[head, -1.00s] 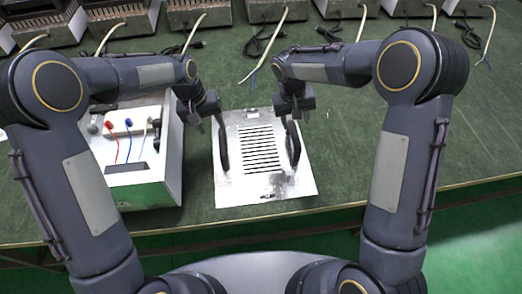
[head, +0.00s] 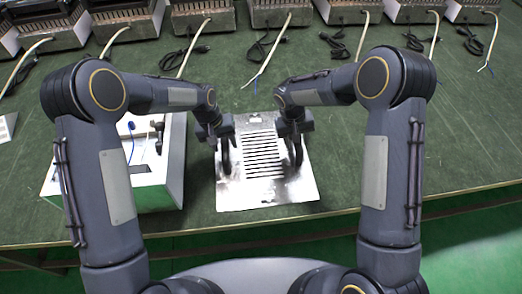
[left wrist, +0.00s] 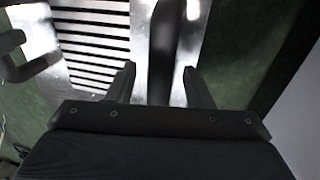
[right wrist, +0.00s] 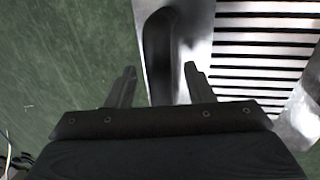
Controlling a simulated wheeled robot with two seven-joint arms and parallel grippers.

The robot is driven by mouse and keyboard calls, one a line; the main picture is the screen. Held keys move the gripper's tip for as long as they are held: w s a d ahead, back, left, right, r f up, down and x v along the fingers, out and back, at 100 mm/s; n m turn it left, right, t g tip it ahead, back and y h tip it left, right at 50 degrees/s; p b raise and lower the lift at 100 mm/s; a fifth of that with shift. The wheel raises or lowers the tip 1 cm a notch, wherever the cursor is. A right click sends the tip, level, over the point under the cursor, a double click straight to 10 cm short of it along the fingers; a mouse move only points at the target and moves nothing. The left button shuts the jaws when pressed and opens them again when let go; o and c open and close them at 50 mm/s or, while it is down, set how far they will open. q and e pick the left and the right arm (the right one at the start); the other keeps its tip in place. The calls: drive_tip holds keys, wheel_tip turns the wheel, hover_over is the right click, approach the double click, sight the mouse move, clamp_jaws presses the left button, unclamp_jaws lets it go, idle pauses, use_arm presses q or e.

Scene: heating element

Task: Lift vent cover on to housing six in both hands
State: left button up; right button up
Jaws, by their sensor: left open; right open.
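The vent cover (head: 240,190) is a silver plate with dark slots, lying flat on the green table, with a black handle on each side. My left gripper (head: 224,138) is over its left handle (head: 226,165). In the left wrist view the open fingers (left wrist: 158,85) stand on either side of that handle (left wrist: 162,45), with gaps showing. My right gripper (head: 297,130) is over the right handle (head: 298,155). In the right wrist view its open fingers (right wrist: 160,85) straddle that handle (right wrist: 158,48), also with gaps. I cannot tell which housing is number six.
A white open-topped box (head: 172,165) with wires inside stands close left of the cover, partly behind my left arm. Several metal housings (head: 204,14) with cords line the back. The table (head: 455,140) is mostly clear to the right; its front edge is near the cover.

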use_arm(q)
drive_tip(key=shift+d+f, duration=0.1)
drive_tip(key=shift+f, duration=0.5)
use_arm(e)
drive_tip(key=shift+d+f, duration=0.1)
drive_tip(key=shift+f, duration=0.45)
use_arm(q)
clamp_jaws()
use_arm(e)
clamp_jaws()
use_arm(q)
drive_tip(key=shift+w+r, duration=0.1)
use_arm(e)
drive_tip(key=shift+r, duration=0.1)
